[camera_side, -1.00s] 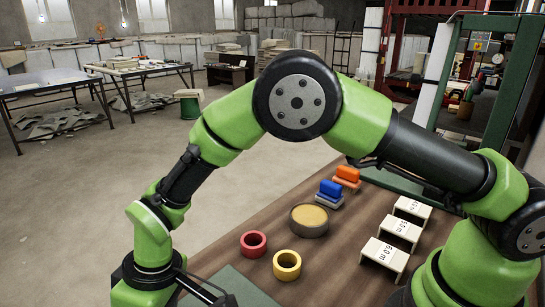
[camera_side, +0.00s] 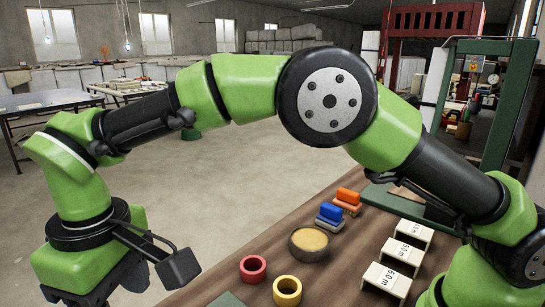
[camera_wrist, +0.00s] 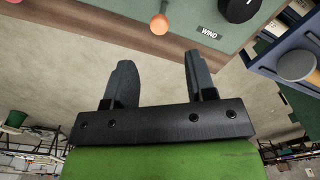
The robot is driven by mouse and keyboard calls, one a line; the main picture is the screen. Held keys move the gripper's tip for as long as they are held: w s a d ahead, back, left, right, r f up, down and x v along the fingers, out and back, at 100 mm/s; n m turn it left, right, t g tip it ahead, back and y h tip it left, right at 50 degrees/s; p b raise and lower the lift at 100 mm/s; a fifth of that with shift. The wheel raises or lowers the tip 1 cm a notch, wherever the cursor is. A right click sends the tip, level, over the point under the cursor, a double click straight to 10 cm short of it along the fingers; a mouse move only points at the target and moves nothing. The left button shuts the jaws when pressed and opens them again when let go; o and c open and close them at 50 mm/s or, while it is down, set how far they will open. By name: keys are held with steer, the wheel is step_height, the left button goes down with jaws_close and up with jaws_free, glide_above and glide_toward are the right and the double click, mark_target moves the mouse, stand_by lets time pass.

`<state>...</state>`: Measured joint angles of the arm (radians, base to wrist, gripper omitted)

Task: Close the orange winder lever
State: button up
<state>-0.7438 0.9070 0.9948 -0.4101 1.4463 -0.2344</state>
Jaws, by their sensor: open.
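An orange round-ended lever (camera_wrist: 159,24) stands out from a grey-green panel (camera_wrist: 95,18) at the top middle of the wrist view. A dark label reading "WIND" (camera_wrist: 208,32) is to its right. My gripper (camera_wrist: 158,72) is open and empty, with its two dark fingers pointing toward the panel. The lever lies beyond the fingertips, roughly between them in the picture, and looks apart from them. In the side view my wrist is at the lower left, and the lever cannot be made out there.
A black round knob (camera_wrist: 238,8) is right of the lever. In the side view a wooden table (camera_side: 340,268) holds a red ring (camera_side: 253,268), a yellow ring (camera_side: 287,291), a round bowl (camera_side: 309,243) and numbered blocks (camera_side: 410,255).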

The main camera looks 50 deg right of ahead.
steer(key=s+d+r+m+t+y, duration=0.1)
steer(key=s+d+r+m, duration=0.2)
steer(key=d+r, duration=0.4)
steer(key=s+d+r+m+t+y, duration=0.1)
steer(key=s+d+r+m+t, duration=0.1)
steer(key=d+r, duration=0.6)
steer(key=shift+s+d+m+t, duration=0.3)
steer(key=shift+s+d+m, duration=0.2)
steer(key=shift+d, duration=1.4)
steer(key=w+a+f+n+g, duration=0.1)
steer(key=a+f+n, duration=0.4)
steer(key=n, duration=0.3)
steer(key=w+a+f+n+g+h, duration=0.1)
steer(key=w+a+f+n, duration=0.1)
steer(key=a+f+n, duration=0.3)
steer(key=w+a+f+n+g, duration=0.1)
steer(key=w+a+f+n, duration=0.1)
steer(key=a+f+n, duration=0.3)
steer(key=shift+a+f+n+h, duration=0.2)
steer(key=shift+a+n, duration=0.75)
steer(key=shift+n, duration=0.55)
steer(key=shift+a+f+n+h, duration=0.2)
steer(key=shift+a+n, duration=0.7)
steer(key=shift+n, duration=0.6)
steer(key=shift+f, duration=0.3)
steer(key=f, duration=0.9)
steer(key=shift+w+a+f, duration=0.2)
steer(key=shift+w, duration=0.1)
